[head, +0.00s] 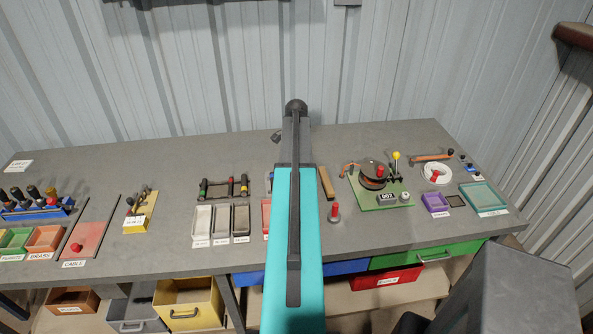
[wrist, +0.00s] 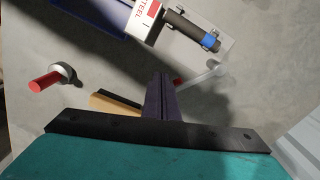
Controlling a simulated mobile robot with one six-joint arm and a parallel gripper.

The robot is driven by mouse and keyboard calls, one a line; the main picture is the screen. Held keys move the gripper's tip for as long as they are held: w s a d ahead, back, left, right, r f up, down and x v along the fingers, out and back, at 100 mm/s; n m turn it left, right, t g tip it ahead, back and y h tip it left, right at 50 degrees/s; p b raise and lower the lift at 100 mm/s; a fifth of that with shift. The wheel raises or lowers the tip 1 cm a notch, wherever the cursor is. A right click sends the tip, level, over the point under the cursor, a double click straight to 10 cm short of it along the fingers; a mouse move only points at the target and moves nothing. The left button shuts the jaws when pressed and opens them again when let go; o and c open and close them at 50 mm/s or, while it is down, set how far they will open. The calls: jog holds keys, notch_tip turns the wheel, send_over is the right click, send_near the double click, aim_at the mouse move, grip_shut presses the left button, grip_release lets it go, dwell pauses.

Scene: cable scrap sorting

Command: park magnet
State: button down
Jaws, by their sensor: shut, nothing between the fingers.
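A piece with a red handle and a round pale metal base, which looks like the magnet, stands on the grey bench in the head view (head: 334,212), just right of my arm. It also shows at the left in the wrist view (wrist: 45,81), apart from my gripper. My gripper (wrist: 161,80) shows in the wrist view as dark purple fingers closed together with nothing between them. In the head view my teal arm hides the gripper. I cannot make out a marked parking place.
A wood-and-black brush (wrist: 115,104) lies beside my fingers. A tray labelled STEEL (wrist: 148,14) and a dark rod with a blue band (wrist: 192,32) are above them. A green board (head: 380,197) with a reel stands right of the magnet; small trays (head: 201,222) stand left of my arm.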

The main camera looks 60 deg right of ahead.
jog(key=shift+r+p, duration=1.6)
jog(key=shift+r, duration=1.4)
